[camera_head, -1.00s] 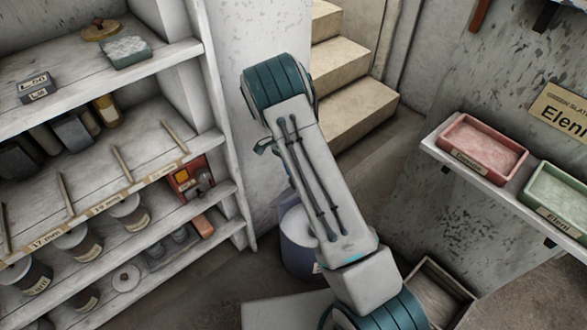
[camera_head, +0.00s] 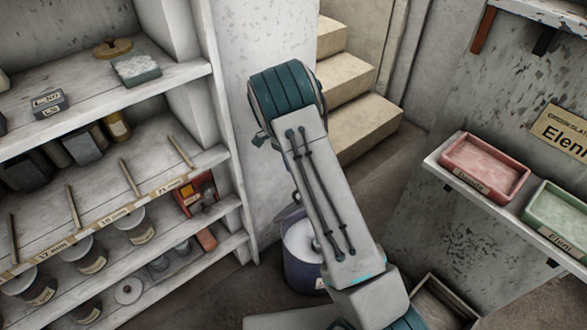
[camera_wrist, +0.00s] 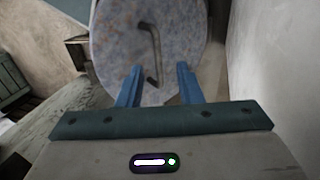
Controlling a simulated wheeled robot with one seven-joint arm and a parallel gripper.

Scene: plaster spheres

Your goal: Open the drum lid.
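The blue-grey drum (camera_head: 299,268) stands on the floor between the shelves and the stairs, partly hidden behind my arm in the head view. Its pale round top shows beside my arm. In the wrist view a round, speckled grey lid (camera_wrist: 112,40) with a dark bent bar handle (camera_wrist: 152,48) fills the upper middle. My gripper (camera_wrist: 157,82) is open, its two blue fingers apart, with the handle's lower end between them in the picture. I cannot tell whether the fingers touch the lid. The head view hides the gripper.
Shelves with jars and boxes (camera_head: 95,95) stand at the left. Stone steps (camera_head: 350,85) rise behind. A wall shelf with a pink tray (camera_head: 485,165) and a green tray (camera_head: 558,212) is at the right. An open wooden box (camera_head: 432,292) lies on the floor below.

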